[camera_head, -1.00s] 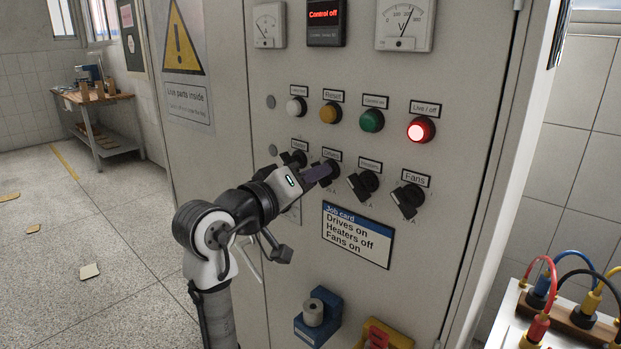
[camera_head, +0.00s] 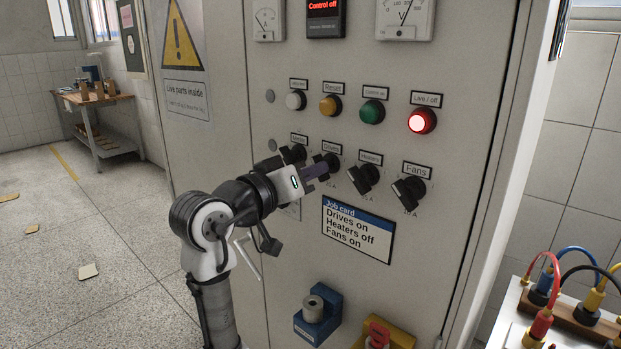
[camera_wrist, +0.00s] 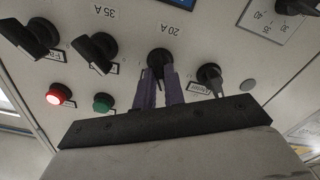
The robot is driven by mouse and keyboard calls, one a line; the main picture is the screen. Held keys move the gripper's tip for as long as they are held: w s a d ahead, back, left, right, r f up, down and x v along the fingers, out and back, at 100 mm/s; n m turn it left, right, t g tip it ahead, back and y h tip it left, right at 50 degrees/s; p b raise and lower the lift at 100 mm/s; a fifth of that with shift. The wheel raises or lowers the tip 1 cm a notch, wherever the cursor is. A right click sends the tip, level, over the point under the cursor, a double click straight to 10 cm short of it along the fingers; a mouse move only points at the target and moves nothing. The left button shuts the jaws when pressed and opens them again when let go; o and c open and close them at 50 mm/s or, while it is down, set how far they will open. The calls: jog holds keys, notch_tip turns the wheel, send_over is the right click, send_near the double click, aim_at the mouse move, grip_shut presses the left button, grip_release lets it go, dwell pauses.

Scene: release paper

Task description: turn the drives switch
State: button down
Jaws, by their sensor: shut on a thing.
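In the wrist view, the fingers (camera_wrist: 161,92) close on the drives switch (camera_wrist: 159,58), seen upside down, near the "20 A" mark. The part of the knob between the fingers is partly hidden, so its exact angle is hard to tell.
Above are push buttons and the lit red lamp (camera_head: 422,121). A job card (camera_head: 357,230) is below. The display (camera_head: 324,7) reads "Control off".

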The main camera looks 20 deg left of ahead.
jog(key=shift+m+b, duration=3.8)
jog(key=shift+m, duration=3.5)
jog(key=c, duration=1.5)
grip_release()
jog(key=b+v, duration=0.1)
jog(key=v, duration=1.3)
jog(key=shift+b, duration=0.3)
